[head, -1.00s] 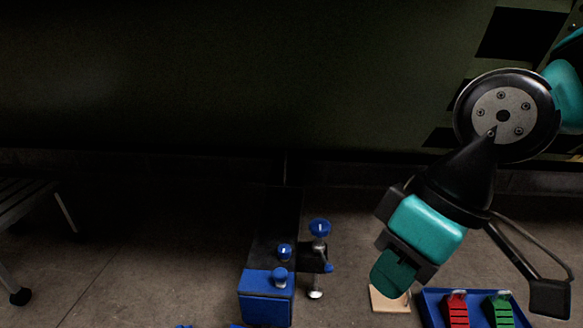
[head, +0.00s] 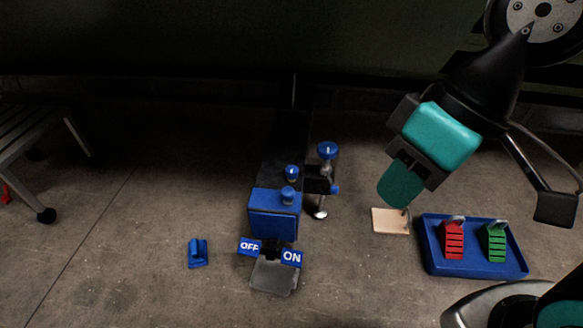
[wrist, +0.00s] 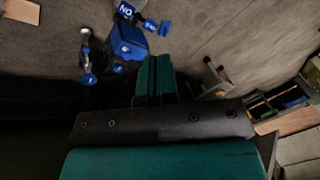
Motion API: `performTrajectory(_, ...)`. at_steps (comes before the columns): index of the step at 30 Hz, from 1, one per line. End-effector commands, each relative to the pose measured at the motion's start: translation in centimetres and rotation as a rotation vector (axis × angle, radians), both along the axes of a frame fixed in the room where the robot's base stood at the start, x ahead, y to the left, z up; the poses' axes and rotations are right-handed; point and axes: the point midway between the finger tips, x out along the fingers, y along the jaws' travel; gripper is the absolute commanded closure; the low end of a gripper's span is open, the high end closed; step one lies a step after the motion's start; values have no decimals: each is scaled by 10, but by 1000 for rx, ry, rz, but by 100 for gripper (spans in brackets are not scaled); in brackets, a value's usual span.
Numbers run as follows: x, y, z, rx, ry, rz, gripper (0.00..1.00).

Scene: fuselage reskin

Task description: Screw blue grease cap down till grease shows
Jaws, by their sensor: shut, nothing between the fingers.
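A blue box (head: 274,222) stands on the floor left of my gripper. Blue knobs stand on it, one at its front (head: 289,196) and one behind (head: 292,173). A wider blue cap (head: 327,150) sits on an upright silver stem at its right. I cannot tell for certain which is the grease cap, and no grease is discernible. My gripper (head: 400,185) is shut and empty, up and to the right of the box, apart from it. In the wrist view the box (wrist: 126,42) lies beyond the teal fingers (wrist: 155,80), slightly left.
A tilted plate with OFF and ON labels (head: 273,277) and a small blue block (head: 198,253) are near the box. A tan square (head: 390,221) and a blue tray (head: 430,262) with red and green clips lie right. A bench (head: 50,140) stands left. Dark fuselage hangs above.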

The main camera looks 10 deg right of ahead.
Motion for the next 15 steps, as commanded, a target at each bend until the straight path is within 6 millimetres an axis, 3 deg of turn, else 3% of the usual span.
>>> performTrajectory(3, 0, 0, 0, 0, 0, 0, 100)
performTrajectory(8, 13, 2, 6, -10, -14, 45, 63)
performTrajectory(11, 46, 5, 16, -37, -54, 161, 40)
performTrajectory(15, 120, 18, 22, -99, -136, 437, 39)
